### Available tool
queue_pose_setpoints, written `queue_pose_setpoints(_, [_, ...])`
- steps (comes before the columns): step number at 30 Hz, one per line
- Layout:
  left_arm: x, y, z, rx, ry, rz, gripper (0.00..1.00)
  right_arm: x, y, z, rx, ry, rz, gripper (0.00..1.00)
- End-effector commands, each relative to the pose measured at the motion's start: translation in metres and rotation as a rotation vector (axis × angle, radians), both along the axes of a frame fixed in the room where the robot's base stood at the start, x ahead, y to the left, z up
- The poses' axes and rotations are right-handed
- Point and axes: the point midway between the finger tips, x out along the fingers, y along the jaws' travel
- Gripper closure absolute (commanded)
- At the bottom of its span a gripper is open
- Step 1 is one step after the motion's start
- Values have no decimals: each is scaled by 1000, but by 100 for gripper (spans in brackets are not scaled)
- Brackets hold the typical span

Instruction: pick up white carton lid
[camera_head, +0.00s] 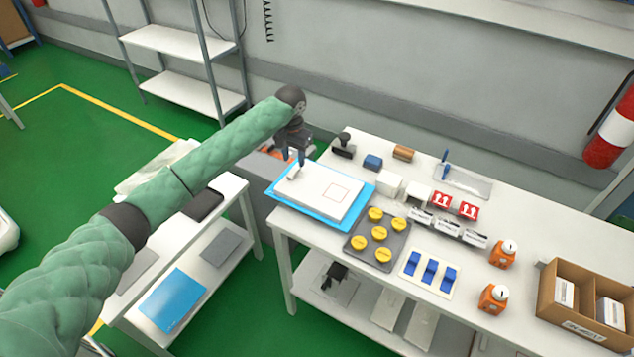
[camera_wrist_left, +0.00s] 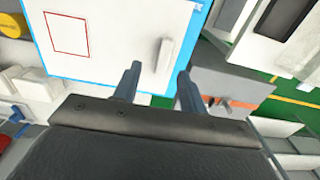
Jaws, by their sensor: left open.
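The white carton lid (camera_head: 318,192) is a flat white panel with a red square outline and a small raised white grip (camera_head: 293,172) near its left end. It lies on a blue mat (camera_head: 352,222) at the left end of the table. My left gripper (camera_head: 299,163) is above the lid's left end, close to the grip. In the left wrist view, the lid (camera_wrist_left: 115,45) fills the upper left and the grip (camera_wrist_left: 165,55) stands just beyond my open, empty left fingers (camera_wrist_left: 158,80). Contact cannot be told. My right gripper is in neither view.
A grey tray of yellow caps (camera_head: 379,236) stands right of the mat. White blocks (camera_head: 388,185), red-and-white boxes (camera_head: 441,200), orange containers (camera_head: 502,254) and a brown box (camera_head: 585,300) stand further right. A lower side table (camera_head: 235,200) stands left.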

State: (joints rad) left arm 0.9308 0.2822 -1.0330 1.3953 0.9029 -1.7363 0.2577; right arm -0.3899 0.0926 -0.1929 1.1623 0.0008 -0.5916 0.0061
Motion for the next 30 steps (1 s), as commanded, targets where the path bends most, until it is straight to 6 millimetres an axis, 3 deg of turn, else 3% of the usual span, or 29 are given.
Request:
queue_pose_setpoints(1, [0,0,-2,1,1,0,58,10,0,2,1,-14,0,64])
queue_pose_setpoints(5, [1,1,-7,0,0,0,58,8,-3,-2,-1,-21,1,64])
queue_pose_setpoints(9, [2,2,-16,1,0,0,58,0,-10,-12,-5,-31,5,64])
queue_pose_setpoints(18, [3,3,-48,1,-1,0,58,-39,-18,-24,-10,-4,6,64])
queue_pose_setpoints(28, [4,3,-56,0,-2,-1,58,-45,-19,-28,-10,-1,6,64])
queue_pose_setpoints(30, [3,3,-55,0,-1,-1,68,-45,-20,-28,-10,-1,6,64])
